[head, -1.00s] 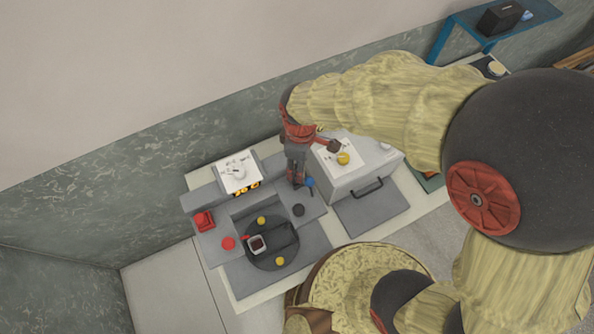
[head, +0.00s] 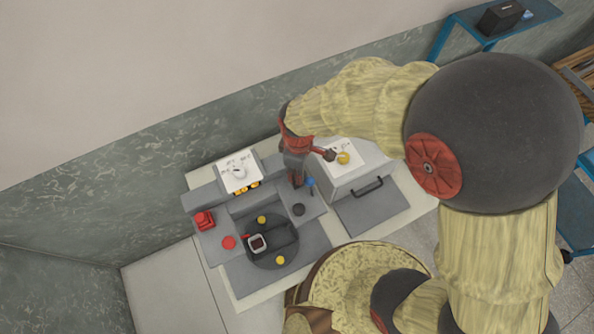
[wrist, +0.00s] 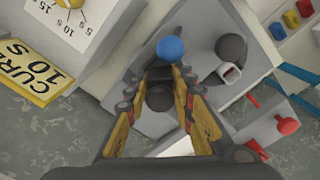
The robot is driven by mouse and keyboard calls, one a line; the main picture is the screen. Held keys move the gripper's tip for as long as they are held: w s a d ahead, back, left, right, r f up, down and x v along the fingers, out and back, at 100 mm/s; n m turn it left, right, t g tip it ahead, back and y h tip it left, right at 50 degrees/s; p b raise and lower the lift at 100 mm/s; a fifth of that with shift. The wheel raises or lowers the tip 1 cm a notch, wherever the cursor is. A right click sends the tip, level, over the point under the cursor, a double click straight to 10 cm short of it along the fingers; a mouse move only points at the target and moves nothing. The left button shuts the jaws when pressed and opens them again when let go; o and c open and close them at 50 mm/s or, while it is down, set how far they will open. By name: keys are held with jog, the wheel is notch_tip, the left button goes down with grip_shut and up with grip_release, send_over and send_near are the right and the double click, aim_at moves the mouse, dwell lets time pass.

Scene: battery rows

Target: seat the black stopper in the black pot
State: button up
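My gripper (wrist: 163,74) points down over the grey work surface, and it also shows in the head view (head: 296,182). A black round piece (wrist: 159,97) shows between its two fingers in the wrist view. I cannot tell whether the fingers grip it or only flank it. A blue ball-like knob (wrist: 170,49) is just beyond the fingertips, and it shows beside the gripper in the head view (head: 310,182). Another black round thing (wrist: 231,46) is to the right in the wrist view. A black round piece (head: 298,210) sits just below the gripper in the head view. Which is stopper or pot is unclear.
A white dial box (head: 239,172) and a red box (head: 203,221) stand left. A grey block with a yellow knob (head: 343,157) is close right of my gripper. A wall runs behind.

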grip_shut()
jog(key=shift+r, duration=0.15)
